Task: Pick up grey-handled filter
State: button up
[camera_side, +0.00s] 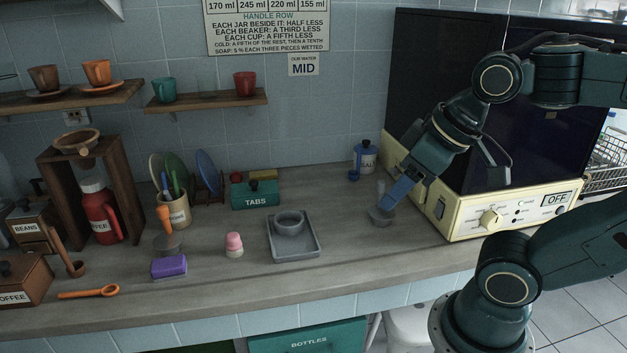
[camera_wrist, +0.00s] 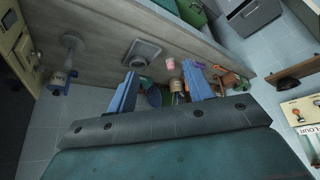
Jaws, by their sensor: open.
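The grey-handled filter (camera_side: 379,217) stands on the counter in front of the cream machine, its pale grey handle pointing up. In the side view my gripper (camera_side: 386,204) is close to it, and a blue finger overlaps part of it. In the wrist view the filter (camera_wrist: 70,41) lies left of both fingers, not between them. My gripper (camera_wrist: 159,70) is open with nothing between its blue fingertips. Whether a finger touches the filter I cannot tell.
The cream machine (camera_side: 463,218) stands right of the filter, and a blue-lidded salt jar (camera_side: 366,157) stands behind it. A grey tray (camera_side: 292,252) with a round bowl lies to the left. An orange-handled filter (camera_side: 167,242) stands farther left. The counter's front edge (camera_side: 400,275) is clear.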

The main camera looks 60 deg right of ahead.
jog(key=m+g, duration=0.6)
jog(key=m, duration=1.5)
send_over(382, 182)
notch_tip(382, 182, down, 9)
notch_tip(382, 182, down, 8)
jog(key=shift+r, duration=0.1)
jog(key=shift+f, duration=0.55)
